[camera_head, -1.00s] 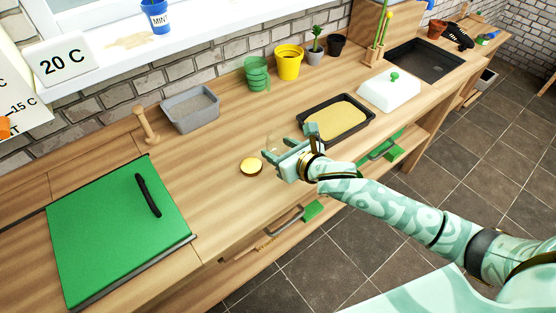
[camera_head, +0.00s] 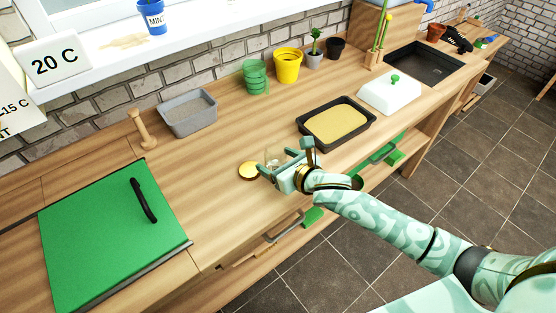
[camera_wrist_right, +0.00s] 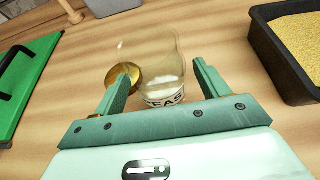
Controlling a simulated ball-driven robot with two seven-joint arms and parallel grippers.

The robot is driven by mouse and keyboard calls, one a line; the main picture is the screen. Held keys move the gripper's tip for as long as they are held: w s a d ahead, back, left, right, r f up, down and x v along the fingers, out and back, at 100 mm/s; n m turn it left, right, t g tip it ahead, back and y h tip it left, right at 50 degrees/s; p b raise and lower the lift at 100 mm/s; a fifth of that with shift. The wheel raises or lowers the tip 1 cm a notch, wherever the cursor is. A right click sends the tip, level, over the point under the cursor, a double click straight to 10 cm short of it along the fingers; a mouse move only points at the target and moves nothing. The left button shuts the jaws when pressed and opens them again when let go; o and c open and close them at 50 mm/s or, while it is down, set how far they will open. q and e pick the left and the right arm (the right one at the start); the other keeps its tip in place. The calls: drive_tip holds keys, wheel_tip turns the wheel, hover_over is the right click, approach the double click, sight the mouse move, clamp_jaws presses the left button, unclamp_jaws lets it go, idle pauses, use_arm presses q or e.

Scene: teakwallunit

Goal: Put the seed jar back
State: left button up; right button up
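The seed jar is clear glass with a white label reading "EAS" and pale contents at its bottom; it stands on the counter in the right wrist view (camera_wrist_right: 165,68). In the head view the jar (camera_head: 272,154) is faint and partly behind my gripper. A round gold lid (camera_head: 249,171) lies flat on the counter beside the jar; it also shows in the wrist view (camera_wrist_right: 122,75), partly behind a finger. My right gripper (camera_head: 285,162) is open at the jar, with a finger on either side and gaps visible (camera_wrist_right: 162,82). My left gripper is out of view.
A black tray of yellow grain (camera_head: 308,123) lies right of the gripper. A green board (camera_head: 100,240) with a black handle is at the left. A grey bin (camera_head: 188,122), green pots (camera_head: 255,78) and a yellow pot (camera_head: 287,65) stand along the back. Counter left of the lid is clear.

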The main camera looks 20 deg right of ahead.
drive_tip(key=shift+r, duration=0.2)
drive_tip(key=p+v, duration=0.3)
drive_tip(key=v, duration=0.9)
